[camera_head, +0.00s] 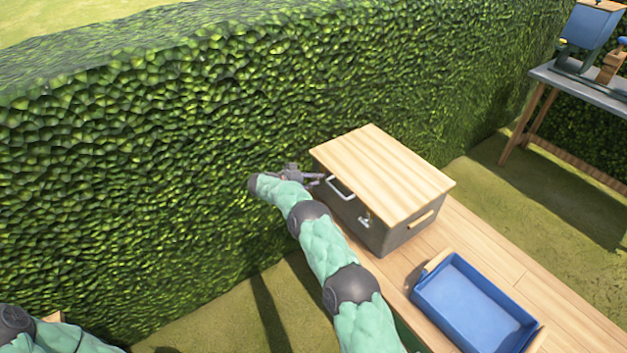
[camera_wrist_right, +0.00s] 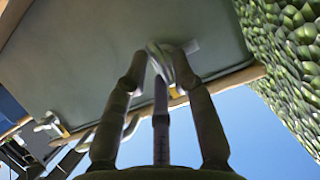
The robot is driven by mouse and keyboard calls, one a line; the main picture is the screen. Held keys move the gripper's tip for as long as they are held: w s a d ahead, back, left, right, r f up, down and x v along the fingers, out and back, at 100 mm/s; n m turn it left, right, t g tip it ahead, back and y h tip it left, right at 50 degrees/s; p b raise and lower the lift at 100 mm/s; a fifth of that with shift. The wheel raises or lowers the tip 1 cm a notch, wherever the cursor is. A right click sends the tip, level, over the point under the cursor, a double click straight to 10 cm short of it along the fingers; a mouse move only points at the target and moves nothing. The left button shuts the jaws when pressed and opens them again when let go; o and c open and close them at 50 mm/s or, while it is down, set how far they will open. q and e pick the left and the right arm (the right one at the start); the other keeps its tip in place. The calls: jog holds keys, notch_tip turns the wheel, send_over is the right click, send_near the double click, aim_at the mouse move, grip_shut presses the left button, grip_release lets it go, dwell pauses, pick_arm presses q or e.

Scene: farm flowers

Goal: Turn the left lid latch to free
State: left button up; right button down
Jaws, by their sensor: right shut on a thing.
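The grey box (camera_head: 372,226) with a pale wooden lid (camera_head: 385,170) stands on the wooden table. My right gripper (camera_head: 318,180) is at the left end of the box's front. In the right wrist view, the fingertips of my right gripper (camera_wrist_right: 160,66) are shut on the silver left latch (camera_wrist_right: 163,58), against the grey front. The gripper hides this latch in the head view. The right latch (camera_head: 366,220) is free on the front; it also shows in the right wrist view (camera_wrist_right: 48,122). My left gripper is out of view.
A white handle (camera_head: 341,188) sits between the latches, close to my right gripper. A blue tray (camera_head: 468,305) stands beside the box on the wooden table (camera_head: 500,245). A tall hedge (camera_head: 150,150) runs close behind. A grey workbench (camera_head: 585,85) stands at the far right.

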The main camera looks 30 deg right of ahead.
jog(key=shift+w+d+r, duration=0.1)
jog(key=shift+w+r, duration=0.15)
jog(key=shift+r, duration=0.15)
jog(key=c, duration=1.1)
grip_release()
jog(key=shift+w+f, duration=0.1)
jog(key=shift+f, duration=0.25)
jog(key=v, duration=1.2)
